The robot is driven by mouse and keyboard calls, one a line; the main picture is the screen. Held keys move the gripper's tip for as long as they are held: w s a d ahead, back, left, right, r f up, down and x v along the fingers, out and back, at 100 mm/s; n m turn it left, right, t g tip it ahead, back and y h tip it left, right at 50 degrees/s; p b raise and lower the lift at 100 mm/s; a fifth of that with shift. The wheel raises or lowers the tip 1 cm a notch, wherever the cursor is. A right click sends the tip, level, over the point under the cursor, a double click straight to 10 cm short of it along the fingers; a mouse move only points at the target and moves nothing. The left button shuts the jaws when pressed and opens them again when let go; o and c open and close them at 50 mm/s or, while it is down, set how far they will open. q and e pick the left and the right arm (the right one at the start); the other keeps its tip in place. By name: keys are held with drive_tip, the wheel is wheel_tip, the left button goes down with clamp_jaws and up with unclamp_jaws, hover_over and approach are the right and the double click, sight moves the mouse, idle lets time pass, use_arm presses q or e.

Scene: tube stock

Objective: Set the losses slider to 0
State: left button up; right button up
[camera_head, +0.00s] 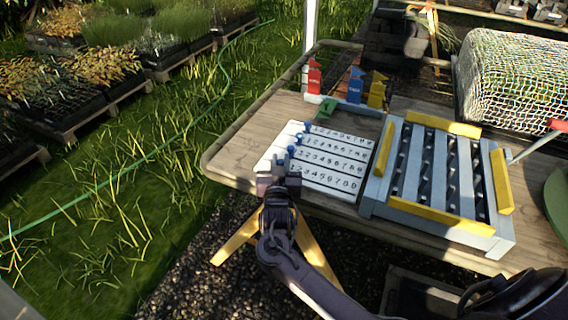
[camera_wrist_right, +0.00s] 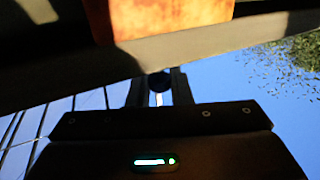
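A white board (camera_head: 268,160) with several numbered rows lies on the wooden table. Three blue slider knobs show near the left ends of its upper rows: one at the top (camera_head: 307,127), one below it (camera_head: 299,138), one lower (camera_head: 291,151). The row labels are too small to read, so I cannot tell which is losses. My right gripper (camera_head: 278,172) is at the left end of the lowest row and covers any knob there. In the right wrist view its fingers (camera_wrist_right: 159,90) stand apart with a dark round thing between them; whether they press on it is unclear. My left gripper is out of view.
A grey rack with yellow rails (camera_head: 435,209) stands close right of the board. Red (camera_head: 314,78), blue (camera_head: 356,86) and yellow (camera_head: 377,92) arrow-shaped markers stand behind. A netted crate (camera_head: 512,80) is at the back right. Grass lies left of the table edge.

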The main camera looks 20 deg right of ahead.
drive_tip(key=o, duration=0.4)
drive_tip(key=shift+w+a, duration=0.15)
drive_tip(key=shift+a, duration=0.05)
drive_tip(key=v, duration=0.7)
drive_tip(key=shift+s+a, duration=0.15)
drive_tip(key=shift+s, duration=0.25)
